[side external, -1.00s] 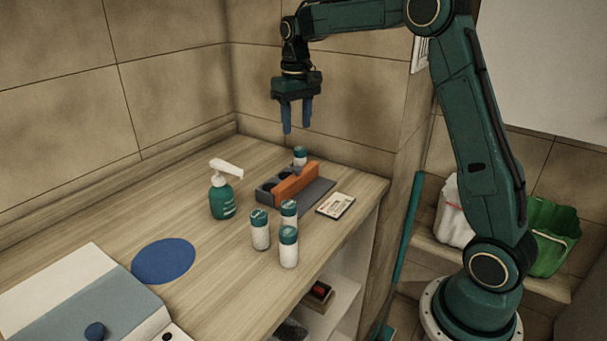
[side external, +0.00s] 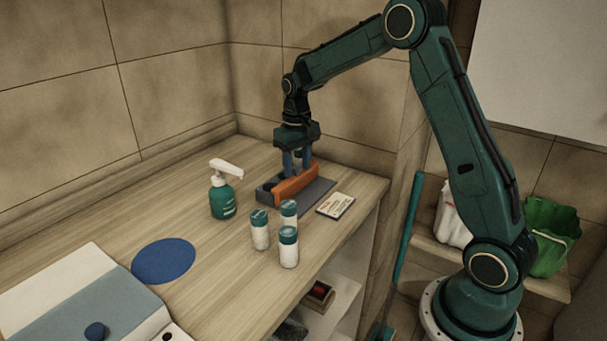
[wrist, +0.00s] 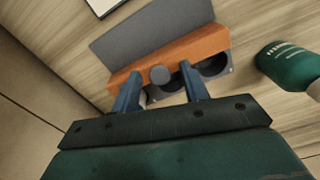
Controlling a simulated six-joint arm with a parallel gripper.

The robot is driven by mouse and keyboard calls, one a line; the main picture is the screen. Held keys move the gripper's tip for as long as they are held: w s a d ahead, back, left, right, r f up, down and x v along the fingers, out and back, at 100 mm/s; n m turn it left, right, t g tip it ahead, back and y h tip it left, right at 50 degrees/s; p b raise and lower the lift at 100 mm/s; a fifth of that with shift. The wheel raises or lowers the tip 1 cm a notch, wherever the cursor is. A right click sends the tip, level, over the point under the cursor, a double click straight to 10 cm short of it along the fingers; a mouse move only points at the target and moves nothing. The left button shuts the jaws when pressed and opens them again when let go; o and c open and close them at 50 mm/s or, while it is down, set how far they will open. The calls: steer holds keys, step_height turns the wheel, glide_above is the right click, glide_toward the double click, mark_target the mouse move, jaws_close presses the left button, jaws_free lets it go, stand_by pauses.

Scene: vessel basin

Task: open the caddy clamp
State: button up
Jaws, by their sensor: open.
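The caddy (side external: 318,194) is a dark grey block with round wells and a flat plate, near the far right of the counter. Its clamp is an orange bar (side external: 296,187), also in the wrist view (wrist: 185,48), with a grey round knob (wrist: 160,75) on its side. The bar runs between the plate and the wells. My gripper (side external: 298,168) is open, low over the caddy. In the wrist view its blue fingertips (wrist: 160,86) stand on either side of the knob, close to the bar. I cannot tell whether they touch it.
Three white vials with teal caps (side external: 289,246) stand in front of the caddy. A teal pump bottle (side external: 222,196) is to its left and a card (side external: 335,205) to its right. A blue disc (side external: 163,261) lies farther left. The tiled wall is behind.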

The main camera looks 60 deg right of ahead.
jaws_close()
steer(key=shift+s, duration=2.4)
jaws_free()
steer(key=shift+r, duration=0.1)
